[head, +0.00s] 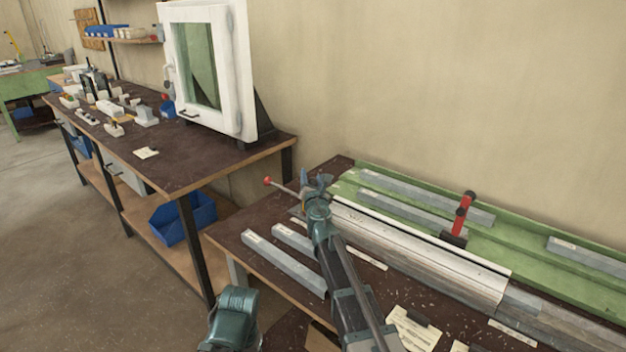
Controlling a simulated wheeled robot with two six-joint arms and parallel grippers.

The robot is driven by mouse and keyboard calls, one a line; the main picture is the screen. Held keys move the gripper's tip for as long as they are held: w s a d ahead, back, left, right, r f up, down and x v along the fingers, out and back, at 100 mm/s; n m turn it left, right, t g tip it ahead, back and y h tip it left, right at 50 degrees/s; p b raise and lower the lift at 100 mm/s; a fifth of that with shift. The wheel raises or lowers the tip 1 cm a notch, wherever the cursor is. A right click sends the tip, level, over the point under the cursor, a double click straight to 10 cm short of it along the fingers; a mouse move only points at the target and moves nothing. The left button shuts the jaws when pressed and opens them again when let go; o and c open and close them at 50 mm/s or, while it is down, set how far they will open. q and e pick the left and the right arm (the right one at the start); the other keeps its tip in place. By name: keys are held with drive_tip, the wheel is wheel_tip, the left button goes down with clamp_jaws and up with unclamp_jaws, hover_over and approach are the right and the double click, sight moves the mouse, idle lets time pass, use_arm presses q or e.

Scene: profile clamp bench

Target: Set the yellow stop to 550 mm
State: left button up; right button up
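I cannot make out a yellow stop in the head view; it may be hidden behind my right gripper or arm. My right gripper (317,181) is over the left end of the profile bench, with its two blue-grey fingertips apart and nothing seen between them. A thin rod with a red knob (268,181) sticks out to the left just beside it. The long pale rail (420,246) of the bench runs from the gripper toward the lower right. A red clamp lever (464,212) stands upright on a dark base behind the rail. My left gripper is not in view.
Grey metal profiles (425,195) lie on the green bed (520,242) behind the rail. More bars (284,264) lie on the table in front. Paper notes (413,328) lie nearby. A workbench (205,155) with a white window frame (240,70) stands at the left.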

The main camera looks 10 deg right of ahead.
drive_tip(key=shift+o, duration=0.5)
drive_tip(key=shift+s, duration=0.15)
drive_tip(key=s+a, duration=0.1)
drive_tip(key=s, duration=1.2)
drive_tip(key=shift+s+a, duration=0.25)
drive_tip(key=shift+a, duration=0.1)
